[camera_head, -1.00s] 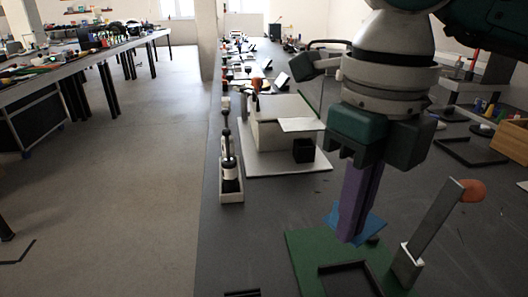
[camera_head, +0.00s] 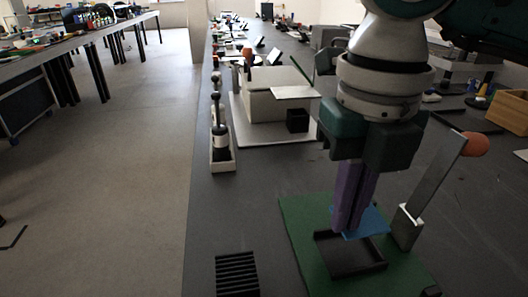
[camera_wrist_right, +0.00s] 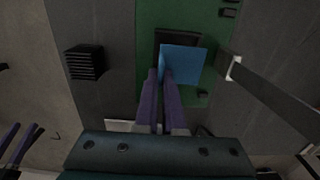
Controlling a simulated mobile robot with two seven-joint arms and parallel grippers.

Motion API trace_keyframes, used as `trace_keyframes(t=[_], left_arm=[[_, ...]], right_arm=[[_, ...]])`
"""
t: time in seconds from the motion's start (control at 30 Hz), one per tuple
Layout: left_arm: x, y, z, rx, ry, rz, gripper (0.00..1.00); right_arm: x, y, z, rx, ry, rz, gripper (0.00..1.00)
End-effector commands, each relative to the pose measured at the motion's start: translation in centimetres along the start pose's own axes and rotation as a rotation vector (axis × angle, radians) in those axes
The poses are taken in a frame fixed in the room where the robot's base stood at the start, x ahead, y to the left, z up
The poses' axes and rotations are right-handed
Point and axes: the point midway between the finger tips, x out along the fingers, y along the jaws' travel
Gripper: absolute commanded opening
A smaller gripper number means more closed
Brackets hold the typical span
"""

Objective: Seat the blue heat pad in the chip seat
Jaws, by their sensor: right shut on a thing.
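The blue heat pad (camera_head: 364,222) is a thin flat square. My right gripper (camera_head: 347,228) points down with its purple fingers shut on the pad's edge. In the right wrist view the pad (camera_wrist_right: 183,64) extends right from the fingertips (camera_wrist_right: 164,80). The chip seat (camera_head: 350,262) is a black-framed square on a green board (camera_head: 300,240). The pad is over the far right part of the frame and covers part of it; in the wrist view the frame (camera_wrist_right: 178,36) shows beyond it. I cannot tell whether they touch.
A lever with an orange knob (camera_head: 474,145) stands at the board's right side, close to the pad. A black finned block (camera_head: 237,274) lies left of the board. A white box-like fixture (camera_head: 272,95) stands farther back. Dark table is clear between them.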

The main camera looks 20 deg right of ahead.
Motion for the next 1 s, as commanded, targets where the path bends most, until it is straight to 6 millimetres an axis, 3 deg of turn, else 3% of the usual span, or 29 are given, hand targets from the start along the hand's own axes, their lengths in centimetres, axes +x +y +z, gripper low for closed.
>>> trace_keyframes(t=[0.5,1.0], left_arm=[[4.4,-0.1,1.5,0.008,-0.002,-0.006,0.5],[4.6,0.0,1.5,0.005,-0.002,-0.004,0.5]], right_arm=[[5.4,0.0,0.0,-0.001,0.0,-0.001,0.0],[5.6,0.0,0.0,-0.001,0.0,0.0,0.0]])
